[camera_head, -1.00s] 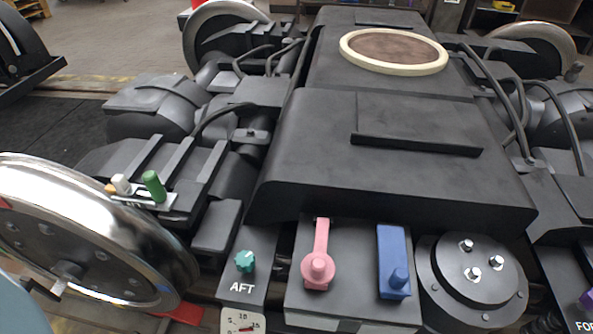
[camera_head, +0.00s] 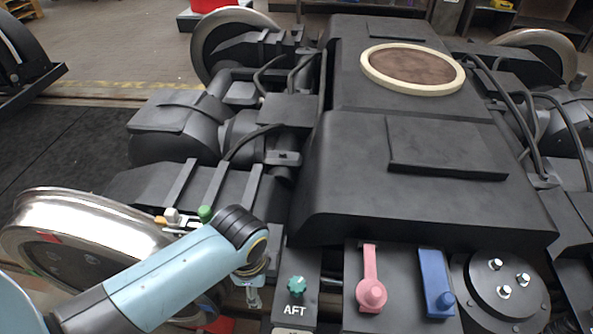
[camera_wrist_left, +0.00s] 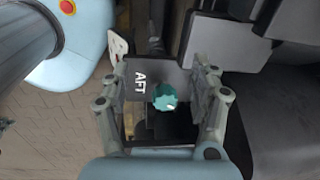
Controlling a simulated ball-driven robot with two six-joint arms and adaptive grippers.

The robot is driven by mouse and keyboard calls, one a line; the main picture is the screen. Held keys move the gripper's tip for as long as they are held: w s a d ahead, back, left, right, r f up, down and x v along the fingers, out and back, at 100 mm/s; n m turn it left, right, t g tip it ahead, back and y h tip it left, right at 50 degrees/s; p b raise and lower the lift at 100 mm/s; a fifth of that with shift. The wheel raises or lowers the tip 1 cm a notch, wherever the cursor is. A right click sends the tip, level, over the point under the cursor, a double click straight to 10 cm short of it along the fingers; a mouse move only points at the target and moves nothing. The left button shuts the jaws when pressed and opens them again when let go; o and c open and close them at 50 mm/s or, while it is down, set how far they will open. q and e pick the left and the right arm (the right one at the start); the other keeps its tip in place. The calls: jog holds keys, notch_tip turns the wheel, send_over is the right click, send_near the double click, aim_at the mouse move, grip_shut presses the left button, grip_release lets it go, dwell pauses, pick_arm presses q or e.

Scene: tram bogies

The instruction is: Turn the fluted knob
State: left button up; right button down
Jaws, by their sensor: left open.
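The fluted knob (camera_head: 297,286) is small and teal. It sits on a dark panel (camera_head: 304,265) above the white letters AFT. My left gripper (camera_head: 254,296) is just left of the knob in the head view, partly hidden below my blue wrist. In the left wrist view the knob (camera_wrist_left: 165,97) shows between the two open fingers of my left gripper (camera_wrist_left: 165,95), farther off than the fingertips as far as I can tell. I see no contact. My right gripper is not in view.
A pink lever (camera_head: 371,291) and a blue lever (camera_head: 437,284) stand right of the knob. A round bolted cover (camera_head: 500,287) is farther right. A green peg (camera_head: 205,214) and a large shiny wheel (camera_head: 85,225) are on the left. The dark bogie housing (camera_head: 420,185) rises behind.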

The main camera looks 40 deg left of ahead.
aim_at(297, 283)
pick_arm(q)
jog(key=w+d+r+m+g+p, duration=0.15)
jog(key=w+d+r+m, duration=0.4)
jog(key=m, duration=0.55)
jog(key=shift+t+h, duration=0.25)
jog(key=shift+h, duration=0.05)
notch_tip(297, 283, down, 9)
jog(key=b, duration=0.3)
jog(key=shift+w+a, duration=0.15)
jog(key=shift+f, duration=0.3)
jog(key=shift+c, duration=0.2)
jog(key=c, duration=1.1)
